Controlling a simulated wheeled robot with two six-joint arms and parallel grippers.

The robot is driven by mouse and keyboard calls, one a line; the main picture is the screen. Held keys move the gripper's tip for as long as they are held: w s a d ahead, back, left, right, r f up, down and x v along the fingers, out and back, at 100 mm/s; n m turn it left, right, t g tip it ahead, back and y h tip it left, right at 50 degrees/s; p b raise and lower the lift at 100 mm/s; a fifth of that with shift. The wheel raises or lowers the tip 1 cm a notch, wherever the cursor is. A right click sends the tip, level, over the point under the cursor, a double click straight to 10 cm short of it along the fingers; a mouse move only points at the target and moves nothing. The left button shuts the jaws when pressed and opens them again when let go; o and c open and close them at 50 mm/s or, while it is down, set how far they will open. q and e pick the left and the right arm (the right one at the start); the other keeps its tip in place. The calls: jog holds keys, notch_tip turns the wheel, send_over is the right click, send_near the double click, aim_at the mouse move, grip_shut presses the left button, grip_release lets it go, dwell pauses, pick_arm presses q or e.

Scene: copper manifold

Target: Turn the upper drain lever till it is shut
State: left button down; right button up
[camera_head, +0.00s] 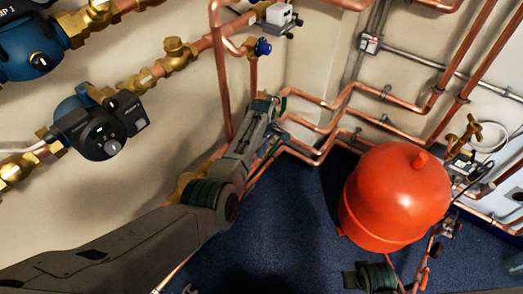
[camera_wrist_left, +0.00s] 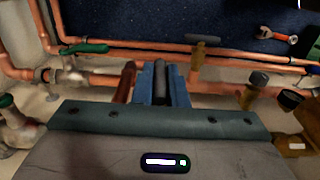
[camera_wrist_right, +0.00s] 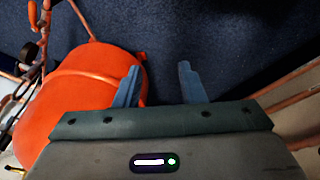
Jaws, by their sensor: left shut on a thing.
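My left gripper (camera_head: 268,108) is at the pipes by the wall corner in the head view. In the left wrist view its blue fingers (camera_wrist_left: 164,83) are shut on a narrow dark piece (camera_wrist_left: 160,78), seemingly the upper drain lever's handle; the fingers hide most of it. A green lever (camera_wrist_left: 88,47) on a pipe valve is apart from the fingers, at the upper left. Another green lever (camera_wrist_left: 6,101) is at the left edge. How far the held lever is turned cannot be told. My right gripper (camera_wrist_right: 158,86) is open and empty above the blue floor.
A red expansion vessel (camera_head: 396,195) stands right of my left arm and also left of my right gripper (camera_wrist_right: 72,95). Copper pipes (camera_head: 330,105) run along the wall. Pumps (camera_head: 98,128) are at the left. A wrench (camera_wrist_left: 277,33) lies on the blue floor.

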pick_arm(q)
jog(key=g+b, duration=0.1)
jog(key=b, duration=0.1)
jog(key=shift+w+d+f+y+b, duration=0.1)
jog(key=shift+f+y+b, duration=0.1)
jog(key=shift+y+b, duration=0.1)
jog(key=b, duration=0.2)
jog(key=shift+f+g+y+b, duration=0.2)
jog(key=shift+g+y+b, duration=0.1)
jog(key=shift+b, duration=0.05)
pick_arm(e)
notch_tip(320, 180, up, 8)
jog(key=a+r+t, duration=0.1)
jog(key=a+t, duration=0.1)
pick_arm(q)
jog(key=g+b, duration=0.1)
jog(key=b, duration=0.2)
jog(key=shift+r+y+b, duration=0.2)
jog(key=shift+y+b, duration=0.2)
jog(key=b, duration=0.3)
jog(key=shift+g, duration=0.3)
jog(key=shift+r, duration=0.2)
pick_arm(e)
jog(key=w+a+r+t+y, duration=0.2)
jog(key=w+r+t, duration=0.5)
jog(key=w+t, duration=0.3)
jog(key=shift+a+r+m+t, duration=0.25)
jog(key=shift+a+m+t, duration=0.15)
jog(key=shift+t, duration=0.4)
